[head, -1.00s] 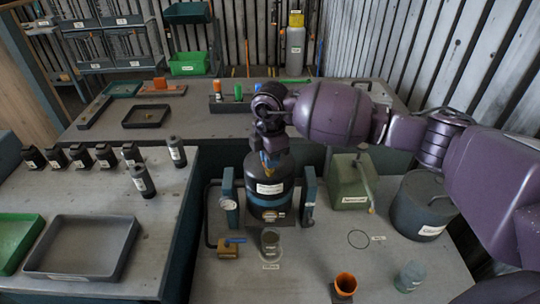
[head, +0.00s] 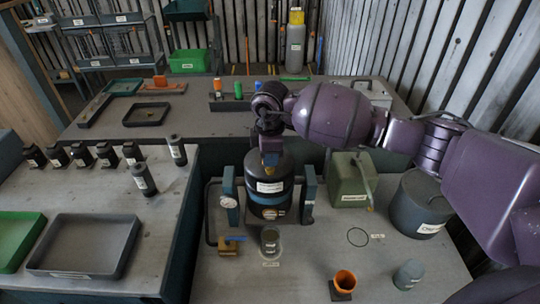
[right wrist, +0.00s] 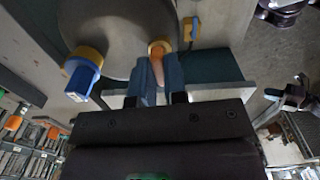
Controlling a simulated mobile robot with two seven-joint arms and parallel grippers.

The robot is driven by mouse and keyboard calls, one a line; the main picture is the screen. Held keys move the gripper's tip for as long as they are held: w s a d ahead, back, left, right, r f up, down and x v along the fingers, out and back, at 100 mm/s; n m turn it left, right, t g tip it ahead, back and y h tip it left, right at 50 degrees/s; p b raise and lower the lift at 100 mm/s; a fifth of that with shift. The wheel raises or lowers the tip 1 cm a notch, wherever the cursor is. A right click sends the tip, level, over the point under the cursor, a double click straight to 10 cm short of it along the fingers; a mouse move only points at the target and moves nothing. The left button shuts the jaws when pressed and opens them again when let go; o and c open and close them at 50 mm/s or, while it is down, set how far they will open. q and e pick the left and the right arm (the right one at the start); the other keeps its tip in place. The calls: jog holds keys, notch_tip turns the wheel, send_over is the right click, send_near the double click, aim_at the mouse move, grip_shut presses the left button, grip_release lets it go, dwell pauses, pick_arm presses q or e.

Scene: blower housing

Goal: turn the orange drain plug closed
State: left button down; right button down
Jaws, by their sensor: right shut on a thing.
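The orange drain plug (right wrist: 157,72) shows in the right wrist view as a small orange handle in a yellow collar on a dark round vessel (right wrist: 115,25). My right gripper (right wrist: 155,80) is shut on it, a blue-grey finger on each side. In the head view my right gripper (head: 270,145) points down at the top of a black tank (head: 268,180) with a blue band and a white label. The wrist and tank hide the plug there. How far the plug is turned cannot be told. My left gripper is not in view.
A blue fitting with a yellow collar (right wrist: 84,75) sits left of the plug in the right wrist view. In the head view, blue posts (head: 308,190) flank the tank. A green box (head: 350,180) and a dark drum (head: 420,205) stand to the right.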

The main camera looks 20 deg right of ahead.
jog(key=c, duration=1.2)
grip_release()
jog(key=shift+o, duration=0.2)
jog(key=shift+r, duration=0.1)
notch_tip(320, 180, up, 11)
jog(key=b, duration=0.1)
jog(key=shift+s, duration=0.1)
